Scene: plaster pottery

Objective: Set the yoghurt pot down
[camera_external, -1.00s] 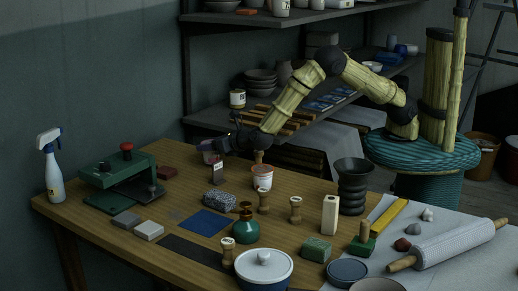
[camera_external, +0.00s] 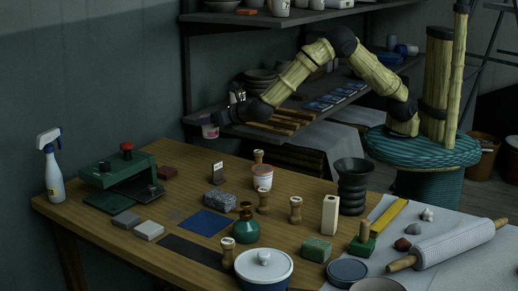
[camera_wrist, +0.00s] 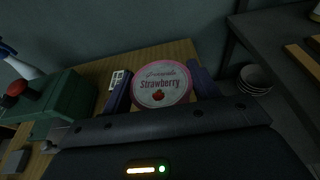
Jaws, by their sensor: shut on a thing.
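The yoghurt pot (camera_external: 210,132) is small, white and pink, and hangs in the air over the back left part of the wooden table. In the wrist view its round pink-rimmed lid (camera_wrist: 162,85) reads "Strawberry" and faces the camera. My gripper (camera_external: 214,120) is shut on the pot, with one dark finger on each side of it in the wrist view (camera_wrist: 160,88). The pot's underside is hidden in the wrist view.
A green press (camera_external: 120,170) with a red knob stands at the table's left. A small dark card stand (camera_external: 217,172), a white tub (camera_external: 262,178) and wooden stamps (camera_external: 295,209) stand nearer the middle. Shelves with bowls (camera_wrist: 255,77) lie behind. Bare wood (camera_external: 195,160) shows at the back left.

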